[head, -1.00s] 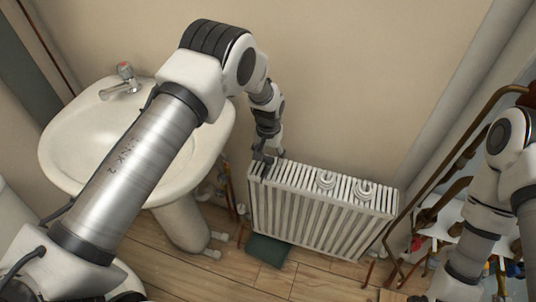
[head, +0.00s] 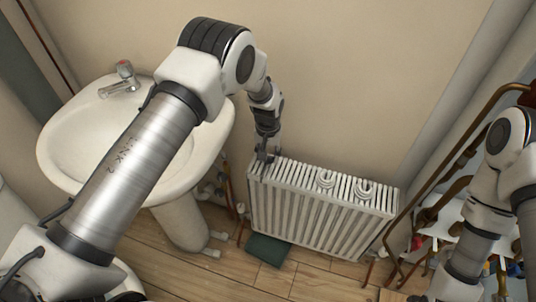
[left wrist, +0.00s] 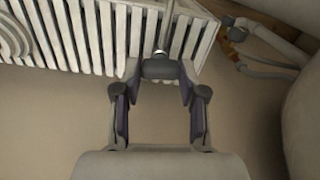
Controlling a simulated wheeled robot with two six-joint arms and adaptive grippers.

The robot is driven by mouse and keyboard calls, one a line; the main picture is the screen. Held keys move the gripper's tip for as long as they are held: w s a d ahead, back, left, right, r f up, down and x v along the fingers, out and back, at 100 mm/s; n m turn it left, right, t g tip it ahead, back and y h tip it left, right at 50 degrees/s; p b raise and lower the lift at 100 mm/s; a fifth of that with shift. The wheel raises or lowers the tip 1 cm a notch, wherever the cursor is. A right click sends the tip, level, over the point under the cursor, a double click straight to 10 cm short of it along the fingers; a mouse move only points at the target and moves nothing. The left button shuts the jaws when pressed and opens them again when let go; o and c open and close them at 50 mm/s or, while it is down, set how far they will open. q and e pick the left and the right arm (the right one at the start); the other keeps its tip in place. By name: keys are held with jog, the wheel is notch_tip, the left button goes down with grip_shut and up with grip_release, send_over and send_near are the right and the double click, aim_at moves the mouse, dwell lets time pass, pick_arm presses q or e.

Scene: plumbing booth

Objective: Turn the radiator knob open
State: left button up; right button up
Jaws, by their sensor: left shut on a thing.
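The white ribbed radiator (head: 318,225) stands on the floor against the wall; its fins also show in the left wrist view (left wrist: 92,40). My left gripper (head: 263,157) is at its top left corner, pointing down. In the left wrist view my left gripper (left wrist: 160,72) is shut on a grey piece (left wrist: 160,69). A thin metal rod (left wrist: 165,28) extends from that piece across the fins. I cannot tell whether the grey piece is the knob. A small white fitting (head: 240,208) shows beside the radiator's lower left. My right gripper is not in view.
A white sink (head: 85,150) on a pedestal stands left of the radiator, with pipes between them. Copper pipes (head: 440,204) and a white shelf stand to the right. A dark green object (head: 268,250) lies on the floor before the radiator.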

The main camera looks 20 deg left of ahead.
pick_arm(q)
jog(key=n+b, duration=0.1)
jog(key=n, duration=0.3)
jog(key=shift+f, duration=0.1)
jog(key=n+b, duration=0.1)
jog(key=n, duration=0.2)
jog(key=shift+n, duration=0.4)
jog(key=n, duration=0.3)
jog(key=shift+s+n, duration=0.1)
jog(key=shift+n, duration=0.2)
jog(key=shift+n+b, duration=0.5)
jog(key=shift+n, duration=1.3)
jog(key=o, duration=1.1)
jog(key=shift+o, duration=0.2)
jog(key=shift+d, duration=0.1)
